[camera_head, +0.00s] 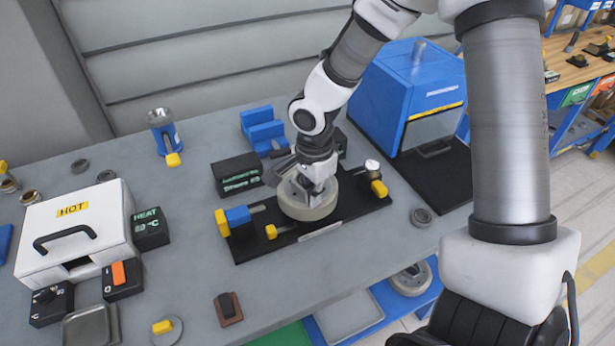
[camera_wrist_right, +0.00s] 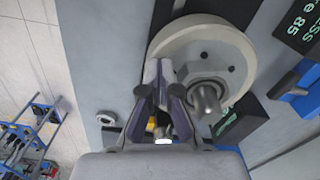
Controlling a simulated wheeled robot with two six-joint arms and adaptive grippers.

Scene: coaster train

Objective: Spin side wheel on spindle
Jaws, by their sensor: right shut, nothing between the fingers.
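The side wheel (camera_head: 309,211) is a pale cream disc lying flat over a black base plate (camera_head: 352,205) on the bench. In the right wrist view the wheel (camera_wrist_right: 215,45) shows a metal hub with a threaded spindle (camera_wrist_right: 207,100) at its centre. My right gripper (camera_head: 317,192) is above the wheel in the head view. In the wrist view its fingertips (camera_wrist_right: 166,66) are together, empty, over the wheel's face beside the hub. Whether they touch the wheel I cannot tell. My left gripper is not in view.
A black display box (camera_head: 237,173) stands behind the wheel at left. A blue clamp with a yellow knob (camera_head: 221,222) is on the plate's left end. A white HOT box (camera_head: 75,231) is at far left, a blue cabinet (camera_head: 405,85) at back right.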

